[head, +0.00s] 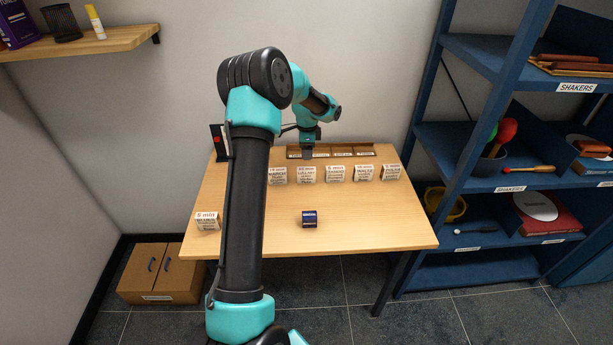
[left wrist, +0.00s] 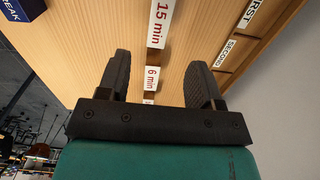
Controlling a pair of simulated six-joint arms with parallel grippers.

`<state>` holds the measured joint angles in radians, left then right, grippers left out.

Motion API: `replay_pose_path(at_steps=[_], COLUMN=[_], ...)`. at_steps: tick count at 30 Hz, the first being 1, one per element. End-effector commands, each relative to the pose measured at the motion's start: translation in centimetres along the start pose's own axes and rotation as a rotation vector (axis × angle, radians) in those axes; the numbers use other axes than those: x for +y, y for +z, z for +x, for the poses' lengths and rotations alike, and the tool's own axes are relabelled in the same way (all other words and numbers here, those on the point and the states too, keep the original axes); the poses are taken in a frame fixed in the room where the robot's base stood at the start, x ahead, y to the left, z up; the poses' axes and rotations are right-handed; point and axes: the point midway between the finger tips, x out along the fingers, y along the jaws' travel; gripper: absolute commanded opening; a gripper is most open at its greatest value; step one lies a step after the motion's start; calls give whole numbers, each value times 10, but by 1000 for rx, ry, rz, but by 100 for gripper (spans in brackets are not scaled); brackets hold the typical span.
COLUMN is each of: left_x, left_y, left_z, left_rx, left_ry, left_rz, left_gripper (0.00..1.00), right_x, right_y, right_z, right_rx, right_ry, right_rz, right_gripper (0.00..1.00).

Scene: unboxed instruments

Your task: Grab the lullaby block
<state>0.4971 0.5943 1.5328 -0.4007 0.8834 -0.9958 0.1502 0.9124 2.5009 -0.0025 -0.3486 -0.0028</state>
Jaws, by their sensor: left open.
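White labelled blocks stand in a row on the wooden table. The second from the left (head: 306,174) may be the lullaby block, but its small print is too fine to read for sure. My left gripper (head: 308,153) points down just behind that block, near the rack. In the left wrist view my left gripper (left wrist: 160,82) is open, with nothing held between its fingers. A block face marked 15 min (left wrist: 160,22) lies ahead of the fingers, and one marked 6 min (left wrist: 152,78) shows between them in the picture. My right gripper is not in view.
A slotted rack (head: 343,152) runs along the table's back edge; FIRST and SECOND labels (left wrist: 226,52) show close by the right finger. Neighbouring blocks (head: 277,176) (head: 335,174) stand close. A dark blue block (head: 309,218) sits mid-table, with clear wood around it.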

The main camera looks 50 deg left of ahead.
Motion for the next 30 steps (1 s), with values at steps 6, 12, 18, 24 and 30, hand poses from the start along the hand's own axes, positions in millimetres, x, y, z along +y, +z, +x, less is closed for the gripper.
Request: replay_pose_path(at_steps=[6,12,18,24,30], left_x=[0,0,0,0,1], left_y=[1,0,0,0,2], left_z=[39,64,68,68,86], left_rx=[-1,-1,0,0,0], left_ry=[3,1,-1,0,3], left_rz=[0,0,0,0,0], left_gripper=[60,60,60,60,60], right_x=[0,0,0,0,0], right_y=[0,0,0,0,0], right_z=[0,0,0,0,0], right_rx=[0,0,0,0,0], right_ry=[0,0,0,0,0], right_rz=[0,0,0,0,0], right_gripper=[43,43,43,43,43])
